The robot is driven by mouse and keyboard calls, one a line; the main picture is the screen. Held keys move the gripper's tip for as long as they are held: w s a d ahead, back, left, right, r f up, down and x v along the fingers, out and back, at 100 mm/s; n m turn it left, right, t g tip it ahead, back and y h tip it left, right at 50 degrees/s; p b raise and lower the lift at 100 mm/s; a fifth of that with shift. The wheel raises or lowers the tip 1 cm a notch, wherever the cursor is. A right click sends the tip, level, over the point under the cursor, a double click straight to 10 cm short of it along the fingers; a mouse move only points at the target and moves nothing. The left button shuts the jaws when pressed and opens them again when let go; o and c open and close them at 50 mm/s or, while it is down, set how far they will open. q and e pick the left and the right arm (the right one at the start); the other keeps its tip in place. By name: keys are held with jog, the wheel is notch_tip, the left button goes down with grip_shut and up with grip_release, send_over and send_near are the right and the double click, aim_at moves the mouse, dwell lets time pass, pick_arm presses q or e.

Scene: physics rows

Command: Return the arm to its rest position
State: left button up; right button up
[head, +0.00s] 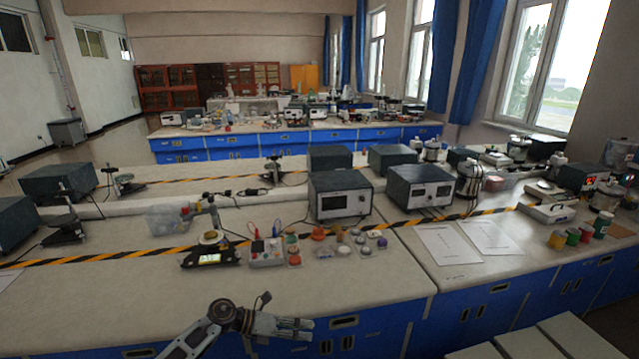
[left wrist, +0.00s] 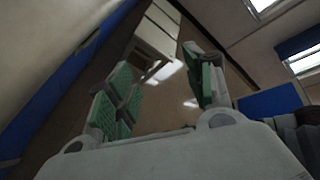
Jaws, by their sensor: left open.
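My left arm comes in at the bottom of the head view. Its left gripper (head: 296,328) is low, in front of the near bench's blue front edge, and points to the right. In the left wrist view the left gripper (left wrist: 165,95) has its two green-padded fingers wide apart, with nothing between them. It touches nothing that I can see. My right gripper is in neither view.
The near bench (head: 330,285) carries a scale (head: 209,256), a button box (head: 266,252), several small coloured parts and grey meters (head: 340,196). White papers (head: 447,244) and coloured cans (head: 572,236) lie to the right. White stools (head: 545,344) stand at the lower right. The bench's front strip is clear.

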pick_arm(q)
jog(key=w+a+f+n+t+y, duration=0.1)
jog(key=a+f+n+t, duration=0.35)
jog(key=f+n, duration=0.45)
jog(key=w+a+f+n+t+y, duration=0.1)
jog(key=a+f+n+t+y, duration=0.1)
jog(key=a+f+n+t, duration=0.45)
jog(key=s+a+f+n+g+y, duration=0.1)
jog(key=s+a+f+n+y, duration=0.2)
jog(key=s+f+n, duration=0.45)
jog(key=s+a+f+n+g+y, duration=0.1)
jog(key=s+a+f+n+y, duration=0.25)
jog(key=f, duration=0.75)
jog(key=s+a+f+n+g+y, duration=0.1)
jog(key=s+a+f+n+g, duration=0.1)
jog(key=s+f+n, duration=0.5)
jog(key=s+a+f+g+y, duration=0.1)
jog(key=s+f+g+y, duration=0.1)
jog(key=s+f, duration=0.65)
jog(key=s+f+n+g, duration=0.2)
jog(key=s+g, duration=0.1)
jog(key=s, duration=1)
jog(key=s+f+n+g, duration=0.2)
jog(key=s+n, duration=0.1)
jog(key=s, duration=1)
jog(key=shift+a+g+y, duration=0.15)
jog(key=shift+g+y, duration=0.2)
jog(key=shift+g, duration=0.05)
